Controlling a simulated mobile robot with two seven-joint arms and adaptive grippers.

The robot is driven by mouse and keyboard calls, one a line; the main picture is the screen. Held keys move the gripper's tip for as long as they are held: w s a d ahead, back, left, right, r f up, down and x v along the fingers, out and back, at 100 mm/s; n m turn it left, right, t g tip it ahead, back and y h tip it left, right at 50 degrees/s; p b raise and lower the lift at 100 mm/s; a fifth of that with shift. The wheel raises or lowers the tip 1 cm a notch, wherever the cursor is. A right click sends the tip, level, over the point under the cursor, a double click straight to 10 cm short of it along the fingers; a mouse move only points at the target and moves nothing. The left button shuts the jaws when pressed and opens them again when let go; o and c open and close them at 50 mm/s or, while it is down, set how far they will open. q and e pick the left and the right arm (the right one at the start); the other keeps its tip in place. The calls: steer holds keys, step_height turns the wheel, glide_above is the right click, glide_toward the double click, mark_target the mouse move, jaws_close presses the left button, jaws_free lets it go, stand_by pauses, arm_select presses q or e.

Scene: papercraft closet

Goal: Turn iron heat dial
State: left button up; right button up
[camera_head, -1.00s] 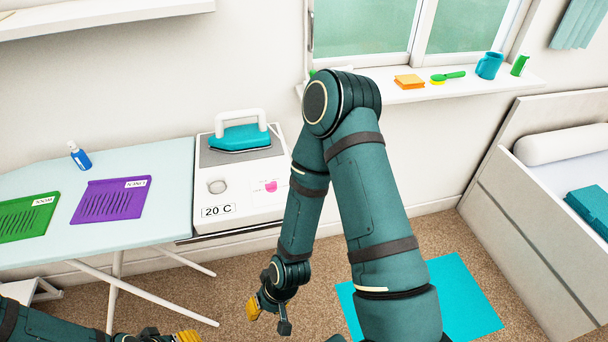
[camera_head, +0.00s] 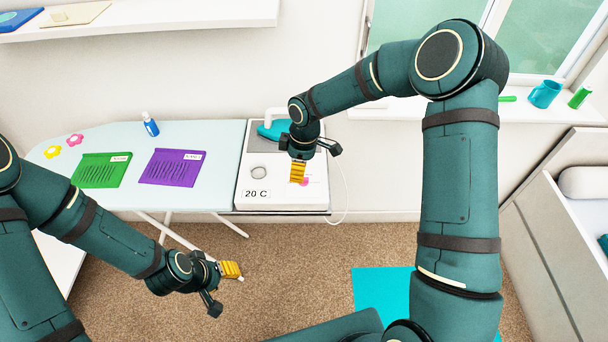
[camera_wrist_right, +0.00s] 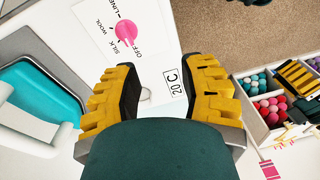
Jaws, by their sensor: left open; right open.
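The white iron station (camera_head: 285,199) stands at the right end of the ironing board, with a "20 C" label (camera_head: 256,193) on its front. In the right wrist view the pink dial (camera_wrist_right: 125,33) shows beyond the fingers, near the words OFF, SILK, WOOL and LINEN. My right gripper (camera_head: 314,164) is open and empty above the station; its yellow fingers also show in the wrist view (camera_wrist_right: 160,82). My left gripper (camera_head: 226,288) is open and empty over the carpet.
The teal iron (camera_head: 272,131) rests at the back of the station, left of my fingers in the wrist view (camera_wrist_right: 45,88). A round grey knob (camera_head: 258,173) sits left of the dial. The board holds purple (camera_head: 172,168) and green (camera_head: 100,171) panels and a blue bottle (camera_head: 151,126).

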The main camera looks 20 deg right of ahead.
steer(key=w+d+r+n+h, duration=0.1)
steer(key=w+d+r+n, duration=0.15)
steer(key=r, duration=0.25)
steer(key=shift+m, duration=0.35)
steer(key=f, duration=1.3)
steer(key=shift+w+a+f, duration=0.15)
steer(key=shift+w+f, duration=0.1)
steer(key=shift+w, duration=0.05)
jaws_close()
